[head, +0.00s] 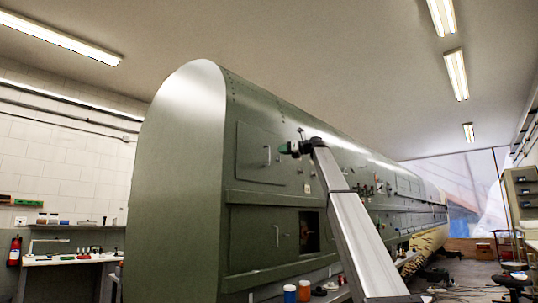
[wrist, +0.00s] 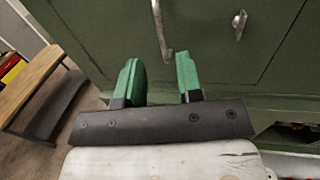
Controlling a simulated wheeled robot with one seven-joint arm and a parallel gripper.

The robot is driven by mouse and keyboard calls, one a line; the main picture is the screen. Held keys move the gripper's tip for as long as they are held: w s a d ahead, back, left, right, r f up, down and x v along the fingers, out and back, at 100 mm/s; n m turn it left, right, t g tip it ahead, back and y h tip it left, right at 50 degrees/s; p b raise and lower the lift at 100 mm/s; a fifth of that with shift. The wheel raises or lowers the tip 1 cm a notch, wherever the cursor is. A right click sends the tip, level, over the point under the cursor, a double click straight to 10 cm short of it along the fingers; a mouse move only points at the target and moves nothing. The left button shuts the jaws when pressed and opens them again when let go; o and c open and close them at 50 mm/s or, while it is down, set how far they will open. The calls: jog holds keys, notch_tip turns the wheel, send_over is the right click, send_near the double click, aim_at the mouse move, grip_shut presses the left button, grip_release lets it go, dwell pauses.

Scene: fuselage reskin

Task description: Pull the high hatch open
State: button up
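The high hatch (head: 252,160) is a green rectangular panel on the upper side of the green fuselage and looks closed. Its upright silver handle (head: 267,155) stands near the panel's right part. My gripper (head: 288,148) is just right of that handle in the head view. In the wrist view my gripper (wrist: 157,62) is open, with two green fingers apart and nothing between their pads. A silver bar handle (wrist: 161,28) lies ahead of the fingertips, between them in the picture. A second silver fitting (wrist: 239,25) sits to its right on the green panel. Contact cannot be told.
Below is a lower hatch with its own handle (head: 277,235), beside a dark square opening (head: 309,232). A wooden table (wrist: 40,82) stands at left in the wrist view. Small jars (head: 304,290) stand at the bottom. A workbench (head: 70,262) is at the left wall.

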aim_at(266, 155)
jog(key=x, duration=0.9)
jog(key=shift+a, duration=0.1)
grip_shut()
